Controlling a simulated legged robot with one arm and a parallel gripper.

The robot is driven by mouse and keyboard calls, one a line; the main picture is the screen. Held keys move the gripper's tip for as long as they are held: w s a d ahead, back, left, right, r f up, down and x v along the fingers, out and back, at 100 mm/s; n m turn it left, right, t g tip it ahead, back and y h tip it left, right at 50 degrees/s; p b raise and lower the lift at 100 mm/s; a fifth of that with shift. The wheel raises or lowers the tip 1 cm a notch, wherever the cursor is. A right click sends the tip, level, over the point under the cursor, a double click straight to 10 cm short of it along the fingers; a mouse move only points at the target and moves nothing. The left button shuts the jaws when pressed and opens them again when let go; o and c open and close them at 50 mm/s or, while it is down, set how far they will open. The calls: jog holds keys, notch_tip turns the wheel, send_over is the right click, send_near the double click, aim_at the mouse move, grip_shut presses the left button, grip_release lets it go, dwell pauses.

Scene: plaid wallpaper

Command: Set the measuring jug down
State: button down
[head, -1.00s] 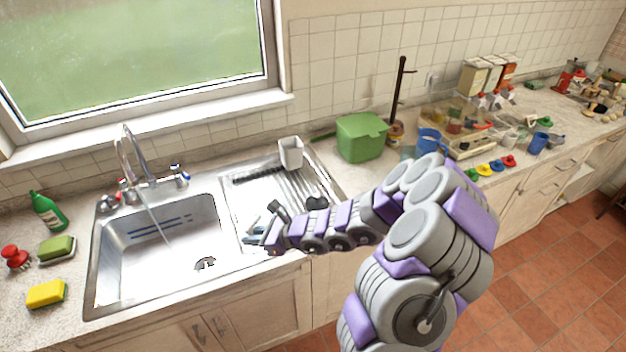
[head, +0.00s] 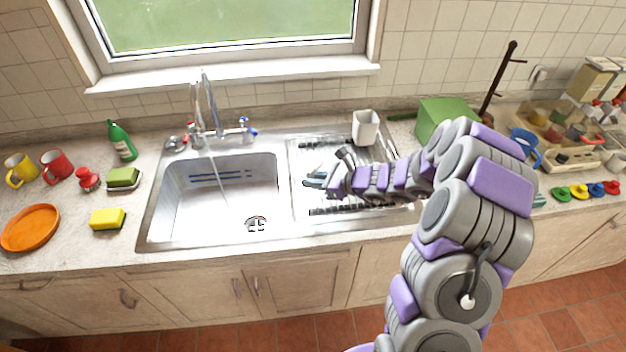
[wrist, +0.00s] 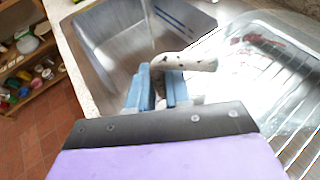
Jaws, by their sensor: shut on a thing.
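The measuring jug (wrist: 268,52) is clear with red markings and shows at the right of the wrist view, over the ribbed draining board (wrist: 292,118). My gripper (wrist: 157,80) has its blue fingers shut on the jug's pale, speckled handle (wrist: 200,65). In the head view my gripper (head: 316,180) is over the left part of the draining board (head: 355,224), just right of the sink bowl. The jug's body is hard to make out there. I cannot tell whether its base touches the board.
Water runs from the tap (head: 205,110) into the sink bowl (head: 222,190). A white container (head: 365,127) stands at the back of the draining board. A green box (head: 446,117) is to the right. A yellow sponge (head: 107,219) and an orange plate (head: 31,228) lie on the left counter.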

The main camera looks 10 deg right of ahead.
jog(key=w+f+b, duration=0.1)
jog(key=w+f, duration=0.2)
jog(key=f, duration=0.1)
jog(key=shift+w, duration=0.25)
jog(key=shift+r, duration=0.15)
jog(key=shift+d, duration=0.1)
jog(key=c, duration=1.1)
grip_release()
jog(key=shift+o, duration=0.2)
